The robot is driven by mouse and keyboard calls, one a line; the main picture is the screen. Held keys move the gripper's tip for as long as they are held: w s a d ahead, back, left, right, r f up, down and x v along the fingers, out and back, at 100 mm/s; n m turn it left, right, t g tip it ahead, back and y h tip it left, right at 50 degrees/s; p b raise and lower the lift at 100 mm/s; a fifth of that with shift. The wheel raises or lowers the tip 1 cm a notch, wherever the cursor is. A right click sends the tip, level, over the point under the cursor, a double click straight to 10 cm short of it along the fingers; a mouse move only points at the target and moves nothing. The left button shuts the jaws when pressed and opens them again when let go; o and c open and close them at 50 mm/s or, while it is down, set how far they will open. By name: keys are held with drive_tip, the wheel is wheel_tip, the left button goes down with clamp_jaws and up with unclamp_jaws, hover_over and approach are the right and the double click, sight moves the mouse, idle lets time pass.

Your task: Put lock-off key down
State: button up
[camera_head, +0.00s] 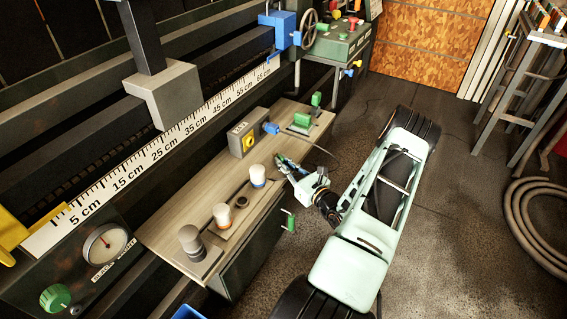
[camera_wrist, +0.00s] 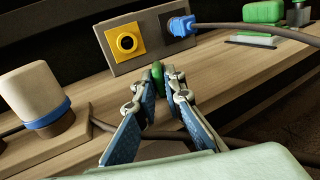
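My gripper (camera_wrist: 160,78) is over the wooden bench top (camera_head: 170,222). In the wrist view its two blue-padded fingers close in on a small green piece (camera_wrist: 157,80), which looks like the lock-off key. Only its upper part shows between the fingertips; the rest is hidden. In the head view my gripper (camera_head: 283,163) is at the bench's right edge, in front of a grey box (camera_head: 241,136) with a yellow-ringed round socket (camera_head: 248,142). The same box (camera_wrist: 150,35) and socket (camera_wrist: 126,42) stand just beyond the fingertips in the wrist view. I cannot tell whether the green piece touches the bench.
Bare wood lies between.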

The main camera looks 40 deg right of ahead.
drive_tip(key=o, duration=0.3)
drive_tip(key=shift+r, duration=0.15)
drive_tip(key=shift+s+r, duration=0.1)
drive_tip(key=shift+s, duration=0.1)
drive_tip(key=s+p, duration=0.3)
drive_tip(key=s, duration=0.8)
drive_tip(key=shift+s, duration=0.3)
